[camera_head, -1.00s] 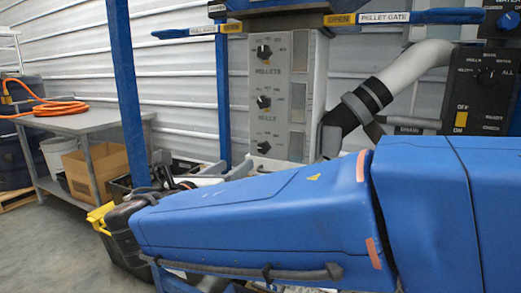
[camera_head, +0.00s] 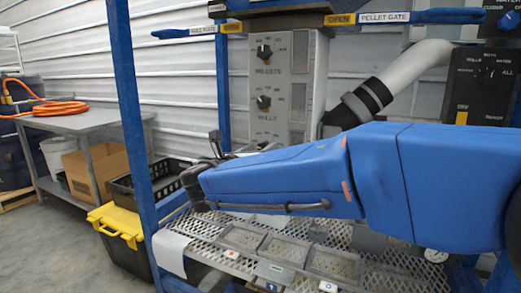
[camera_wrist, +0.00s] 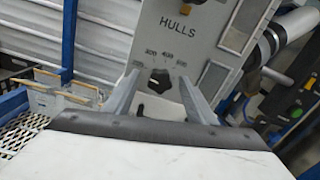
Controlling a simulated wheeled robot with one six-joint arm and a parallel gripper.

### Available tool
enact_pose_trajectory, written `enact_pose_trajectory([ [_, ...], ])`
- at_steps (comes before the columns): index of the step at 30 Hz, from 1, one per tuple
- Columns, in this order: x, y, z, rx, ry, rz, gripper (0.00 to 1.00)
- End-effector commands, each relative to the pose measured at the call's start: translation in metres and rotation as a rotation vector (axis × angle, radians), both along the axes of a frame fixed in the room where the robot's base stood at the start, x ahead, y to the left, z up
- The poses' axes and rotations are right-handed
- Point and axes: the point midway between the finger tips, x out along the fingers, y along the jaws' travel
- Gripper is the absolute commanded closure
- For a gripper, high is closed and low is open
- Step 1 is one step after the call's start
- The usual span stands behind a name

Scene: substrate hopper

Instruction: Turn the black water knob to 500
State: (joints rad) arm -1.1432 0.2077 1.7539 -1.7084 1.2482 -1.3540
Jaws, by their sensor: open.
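In the wrist view a black knob (camera_wrist: 160,80) sits on the grey panel below the HULLS label, with small scale numbers above it. It is the lowest knob, and its own label is hidden. My gripper (camera_wrist: 159,77) is open, one finger on each side of the knob. I cannot tell whether either finger touches it. The knob's pointer setting is too small to read. In the head view my blue arm covers this knob, and the upper two knobs of the grey panel (camera_head: 283,85) show above it.
A PELLET GATE lever (camera_head: 455,16) crosses above the panel. A black-and-grey pipe (camera_head: 375,95) and a dark control box (camera_head: 485,85) stand to its right. A blue post (camera_head: 133,110) stands left. A perforated shelf (camera_head: 215,232) with small trays lies below my arm.

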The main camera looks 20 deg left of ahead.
Motion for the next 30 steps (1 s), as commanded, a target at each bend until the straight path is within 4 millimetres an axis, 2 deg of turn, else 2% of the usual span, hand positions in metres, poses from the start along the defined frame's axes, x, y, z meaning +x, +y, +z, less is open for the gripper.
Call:
enact_pose_trajectory([
  [11,0.0061,-0.0007,-0.0001,0.000,0.000,-0.001,0.49],
  [12,0.0060,-0.0007,0.0000,0.000,0.000,-0.001,0.54],
  [17,0.0059,-0.0007,0.0000,0.000,0.000,-0.001,0.90],
  [30,0.0057,-0.0009,0.0002,0.078,-0.006,0.000,0.90],
])
